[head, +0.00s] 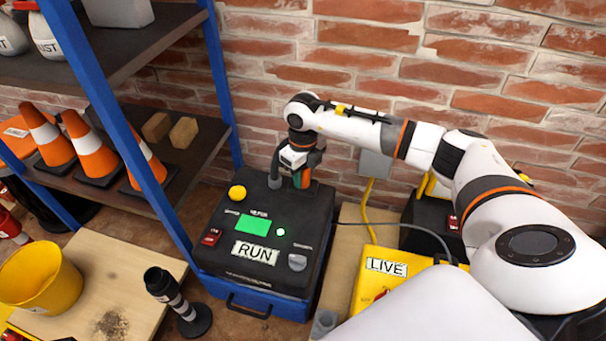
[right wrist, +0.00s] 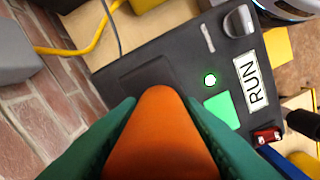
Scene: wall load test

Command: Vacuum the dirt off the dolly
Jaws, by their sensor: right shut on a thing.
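A pale wooden board (head: 135,263), which looks like the dolly, lies at the lower left in the head view. A dark dirt patch (head: 111,324) is on it beside a yellow bucket (head: 38,275). My right gripper (head: 301,172) is above the back of a black-topped machine marked RUN (head: 262,222), far from the dirt. In the right wrist view its green fingers are shut on an orange piece (right wrist: 163,135); whether this is part of a vacuum I cannot tell. No vacuum is clearly identifiable. My left gripper is not in view.
A blue-posted shelf (head: 152,140) with traffic cones (head: 90,146) stands at the left. A black post (head: 170,293) stands between the board and the machine. A yellow LIVE box (head: 384,275) and cables are at the right, with a brick wall (head: 400,60) behind.

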